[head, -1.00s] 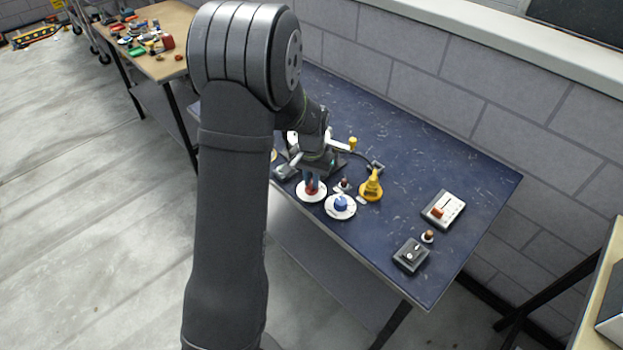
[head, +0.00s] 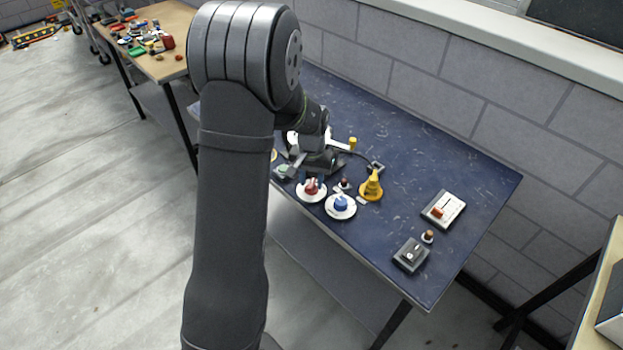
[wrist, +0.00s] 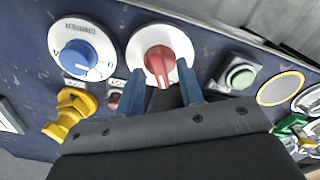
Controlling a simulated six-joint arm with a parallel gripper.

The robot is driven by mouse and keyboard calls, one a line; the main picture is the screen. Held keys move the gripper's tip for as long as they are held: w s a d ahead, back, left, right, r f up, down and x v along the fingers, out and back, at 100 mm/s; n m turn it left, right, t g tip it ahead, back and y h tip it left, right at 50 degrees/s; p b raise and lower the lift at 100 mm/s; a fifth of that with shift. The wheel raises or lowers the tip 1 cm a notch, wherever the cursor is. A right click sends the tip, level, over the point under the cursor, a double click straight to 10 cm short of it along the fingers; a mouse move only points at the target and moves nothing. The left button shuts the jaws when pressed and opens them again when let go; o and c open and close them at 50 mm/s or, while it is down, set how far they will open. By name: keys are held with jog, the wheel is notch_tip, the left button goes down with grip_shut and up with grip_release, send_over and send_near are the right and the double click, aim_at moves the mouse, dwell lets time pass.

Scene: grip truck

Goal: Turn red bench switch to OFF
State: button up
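The red switch (wrist: 160,58) is a red knob on a round white dial (wrist: 133,52). In the wrist view its pointer end faces down toward my gripper. In the head view the red switch (head: 312,187) sits near the front edge of the blue bench. My gripper (wrist: 162,78) has two blue fingers, spread apart with nothing held between them. They appear on either side of the knob's lower end in the wrist view, apparently clear of it. The dial's markings are not readable, and its lower part is partly hidden by the gripper.
A blue knob dial (head: 341,205) stands close beside the red one, with a yellow handle (head: 371,186) behind it. A green button box (wrist: 238,75) is on the other side. A slider box (head: 443,210) and a toggle box (head: 411,255) sit farther right. The bench's back right is clear.

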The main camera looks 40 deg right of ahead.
aim_at(311, 183)
jog(key=shift+r, duration=0.1)
notch_tip(311, 183, up, 17)
dwell(0.5)
dwell(0.5)
notch_tip(311, 183, down, 17)
jog(key=shift+f, duration=0.15)
dwell(0.4)
dwell(0.3)
